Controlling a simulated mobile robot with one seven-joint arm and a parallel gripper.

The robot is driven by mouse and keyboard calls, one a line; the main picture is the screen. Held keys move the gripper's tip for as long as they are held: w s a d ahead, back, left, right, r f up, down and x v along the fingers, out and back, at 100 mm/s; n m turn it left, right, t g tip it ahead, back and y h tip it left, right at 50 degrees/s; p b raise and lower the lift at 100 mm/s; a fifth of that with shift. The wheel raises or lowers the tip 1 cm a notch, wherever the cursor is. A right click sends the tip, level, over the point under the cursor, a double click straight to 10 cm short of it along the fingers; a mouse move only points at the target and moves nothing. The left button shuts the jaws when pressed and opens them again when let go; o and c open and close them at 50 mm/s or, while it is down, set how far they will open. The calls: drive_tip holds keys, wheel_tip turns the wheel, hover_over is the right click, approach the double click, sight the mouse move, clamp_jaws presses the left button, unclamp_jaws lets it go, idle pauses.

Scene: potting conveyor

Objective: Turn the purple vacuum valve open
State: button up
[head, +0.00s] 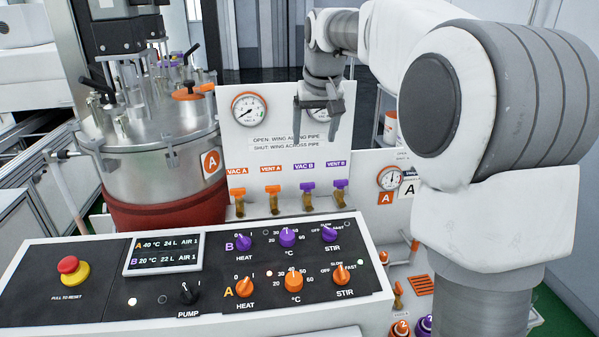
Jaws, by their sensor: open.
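The purple vacuum valve (307,186) is under the VAC B label on the upright white panel (245,150), third from the left in a row of valves. Its purple wing looks level, across the upright brass pipe (307,202) below it. My gripper (317,141) is open and empty, fingers pointing down. In the picture it is above the VAC B and VENT B labels, in front of a gauge it partly hides. Nothing is between its fingers, and it is apart from the valve.
The purple VENT B valve (340,184) is close on the right; the orange VENT A valve (273,189) and VAC A valve (238,191) are on the left. The control console (90,290) with knobs stands in front. A steel vessel (145,170) stands at left.

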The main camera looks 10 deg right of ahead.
sight(308, 183)
drive_tip(key=x, duration=1.7)
drive_tip(key=shift+w+p, duration=0.1)
drive_tip(key=shift+p, duration=0.3)
drive_tip(key=shift+c, duration=0.2)
clamp_jaws()
